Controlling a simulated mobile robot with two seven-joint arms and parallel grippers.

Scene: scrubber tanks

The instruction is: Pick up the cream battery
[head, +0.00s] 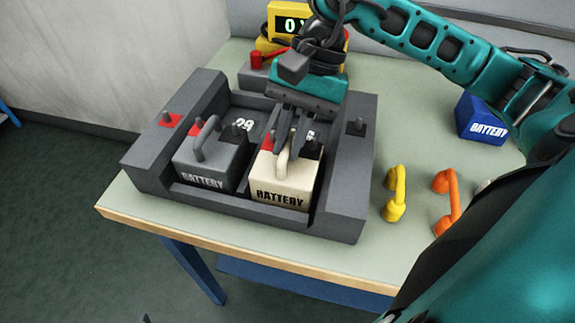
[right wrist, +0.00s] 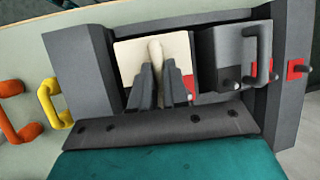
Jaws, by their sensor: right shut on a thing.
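The cream battery (head: 285,185) sits upright in the dark grey tray (head: 345,215), in the right-hand place, with a cream handle on top. My right gripper (head: 285,150) reaches down from above and is shut on that handle. In the right wrist view, the gripper's fingers (right wrist: 158,90) close around the handle of the cream battery (right wrist: 128,58). The fingers hide part of the battery's top. My left gripper is not in view.
A grey battery (head: 205,165) sits beside the cream one in the tray. A blue battery (head: 480,120), a yellow handle (head: 396,195) and an orange handle (head: 447,195) are on the table to the right. A yellow display (head: 285,22) stands behind.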

